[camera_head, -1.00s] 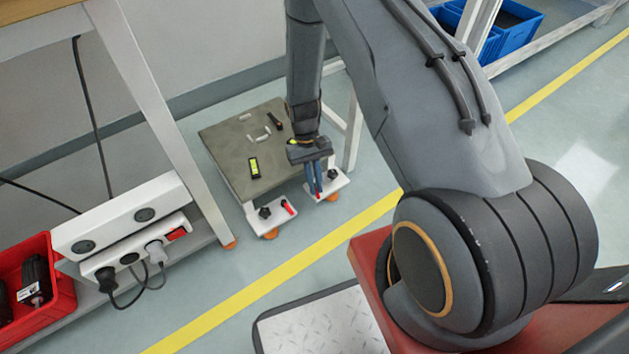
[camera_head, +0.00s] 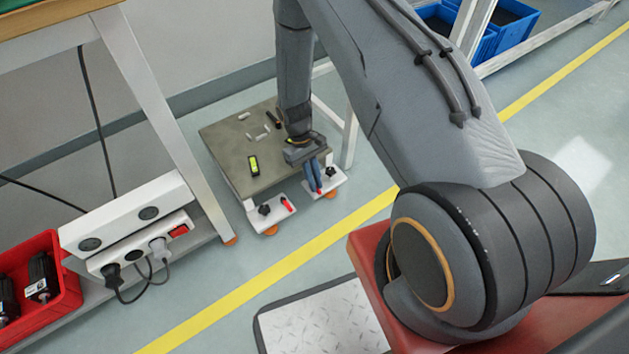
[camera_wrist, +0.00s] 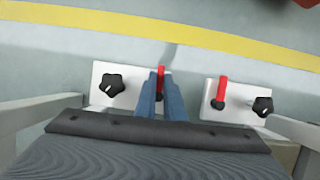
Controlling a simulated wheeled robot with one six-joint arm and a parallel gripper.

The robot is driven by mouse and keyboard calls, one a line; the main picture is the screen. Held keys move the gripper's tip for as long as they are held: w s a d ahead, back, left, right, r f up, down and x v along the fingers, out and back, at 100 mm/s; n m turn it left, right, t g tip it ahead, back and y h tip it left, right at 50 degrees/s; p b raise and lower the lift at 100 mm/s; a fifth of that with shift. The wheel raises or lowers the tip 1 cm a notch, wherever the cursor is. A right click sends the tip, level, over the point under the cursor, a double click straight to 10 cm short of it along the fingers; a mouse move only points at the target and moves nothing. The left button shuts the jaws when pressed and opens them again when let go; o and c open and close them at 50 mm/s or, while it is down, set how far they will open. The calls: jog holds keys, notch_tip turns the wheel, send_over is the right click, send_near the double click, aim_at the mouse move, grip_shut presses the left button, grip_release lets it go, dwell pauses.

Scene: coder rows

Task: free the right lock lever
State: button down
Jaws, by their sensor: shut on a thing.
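A low cart has two white plates at its front, each with a black star knob and a red lever. My gripper (camera_head: 315,178) is at the right plate (camera_head: 338,180) in the head view, fingers pointing down. In the wrist view this plate (camera_wrist: 98,70) is on the left, and my blue fingers (camera_wrist: 160,98) are shut around its red lever (camera_wrist: 160,82). Most of that lever is hidden between them. Its star knob (camera_wrist: 112,85) stands beside the fingers. The other red lever (camera_head: 287,204) and knob (camera_head: 264,210) stand free on the left plate (camera_head: 275,216).
The cart's grey top (camera_head: 230,150) carries a yellow-black device (camera_head: 253,166), a dark stick and small white pieces. A white table leg (camera_head: 170,130) stands to its left, and a power strip (camera_head: 130,240) and red crate (camera_head: 65,285) are lower left. Floor in front is clear.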

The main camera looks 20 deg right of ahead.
jog(key=c, duration=1.8)
grip_release()
jog(key=shift+c, duration=0.2)
jog(key=p+v, duration=0.2)
jog(key=v, duration=0.6)
jog(key=shift+p, duration=0.3)
jog(key=shift+a+f, duration=0.1)
